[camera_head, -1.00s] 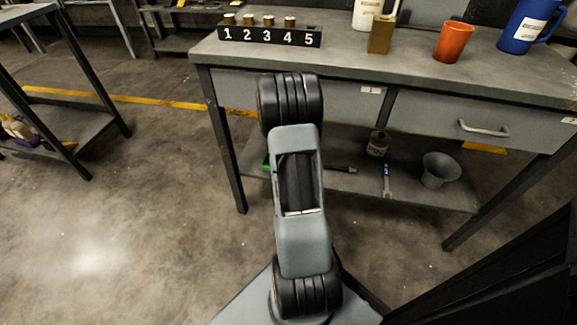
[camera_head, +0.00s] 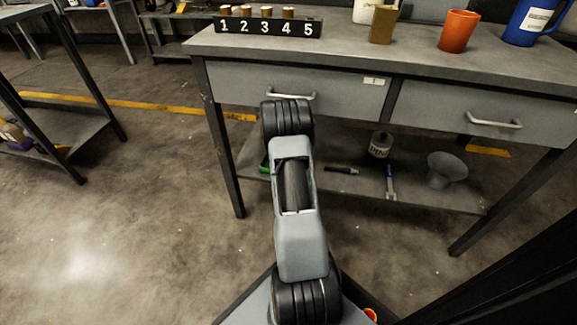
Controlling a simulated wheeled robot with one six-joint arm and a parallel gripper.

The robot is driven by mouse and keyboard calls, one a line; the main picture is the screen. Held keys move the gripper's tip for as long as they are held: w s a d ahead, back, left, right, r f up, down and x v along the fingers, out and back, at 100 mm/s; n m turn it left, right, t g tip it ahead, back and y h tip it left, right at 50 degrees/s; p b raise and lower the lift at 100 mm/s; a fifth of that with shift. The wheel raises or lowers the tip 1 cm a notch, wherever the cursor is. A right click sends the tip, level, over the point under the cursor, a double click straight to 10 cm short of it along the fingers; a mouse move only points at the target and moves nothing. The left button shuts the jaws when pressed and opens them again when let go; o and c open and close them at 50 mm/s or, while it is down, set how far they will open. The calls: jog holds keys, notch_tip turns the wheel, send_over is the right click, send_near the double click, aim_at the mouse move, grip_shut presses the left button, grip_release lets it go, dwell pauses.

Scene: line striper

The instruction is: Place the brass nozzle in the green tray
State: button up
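Several small brass pieces, probably nozzles (camera_head: 266,11), stand in a black rack (camera_head: 268,28) numbered 1 to 5 at the back left of the grey workbench. The place above number 5 looks empty. A bit of something green (camera_head: 265,167) shows on the bench's lower shelf, mostly hidden behind my arm; I cannot tell whether it is the green tray. My arm rises in the middle of the picture, in front of the bench. My gripper is not in view.
On the bench (camera_head: 350,42) stand a brass-coloured block (camera_head: 383,24), an orange cup (camera_head: 458,31) and a blue jug (camera_head: 530,20). Two drawers are shut. The lower shelf holds a can (camera_head: 380,145), a wrench (camera_head: 390,182) and a grey funnel-like cup (camera_head: 445,169).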

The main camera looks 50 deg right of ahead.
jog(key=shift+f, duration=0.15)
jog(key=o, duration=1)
